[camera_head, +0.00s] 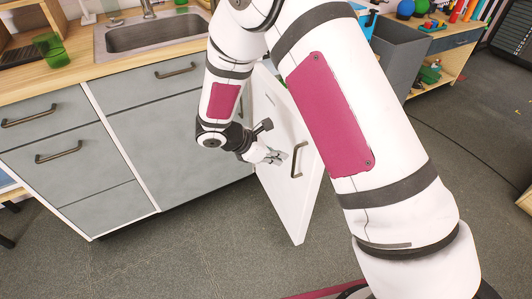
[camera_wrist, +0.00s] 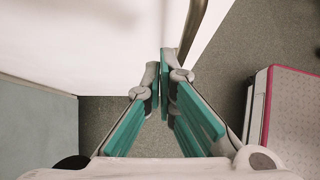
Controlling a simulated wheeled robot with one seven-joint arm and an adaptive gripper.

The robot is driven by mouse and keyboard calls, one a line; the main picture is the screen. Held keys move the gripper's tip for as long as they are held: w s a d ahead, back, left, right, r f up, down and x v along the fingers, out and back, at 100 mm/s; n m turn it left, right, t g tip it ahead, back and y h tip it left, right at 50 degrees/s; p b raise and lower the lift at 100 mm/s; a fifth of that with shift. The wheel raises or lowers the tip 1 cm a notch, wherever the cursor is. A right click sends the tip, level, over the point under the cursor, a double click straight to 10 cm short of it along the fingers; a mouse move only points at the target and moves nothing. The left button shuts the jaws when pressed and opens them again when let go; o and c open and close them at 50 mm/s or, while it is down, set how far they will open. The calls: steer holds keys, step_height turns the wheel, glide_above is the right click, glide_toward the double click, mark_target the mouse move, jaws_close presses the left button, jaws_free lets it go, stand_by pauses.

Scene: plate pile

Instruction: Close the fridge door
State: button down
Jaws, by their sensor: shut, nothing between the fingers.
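The white fridge door (camera_head: 292,210) stands open, swung out from the grey cabinet front. It fills the upper left of the wrist view (camera_wrist: 80,45). Its metal bar handle (camera_head: 297,160) is on the face toward the right; part of it shows at the top of the wrist view (camera_wrist: 193,28). My gripper (camera_head: 277,157) is in front of the door, just left of the handle in the head view. In the wrist view my gripper (camera_wrist: 162,82) has its fingertips together and empty, close to the door and the handle's lower end. I cannot tell whether they touch. The fridge interior is hidden.
Grey cabinets (camera_head: 170,100) with bar handles stand left of the door, under a wooden counter with a sink (camera_head: 150,32). A grey bin (camera_head: 400,50) and a toy shelf (camera_head: 455,60) are at the upper right. Open floor (camera_head: 190,245) lies in front of the cabinets.

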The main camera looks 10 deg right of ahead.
mark_target(300, 157)
steer(key=shift+w+d, duration=0.25)
steer(key=shift+d, duration=0.75)
steer(key=shift+w+d, duration=0.2)
steer(key=shift+d, duration=0.75)
steer(key=shift+d, duration=0.1)
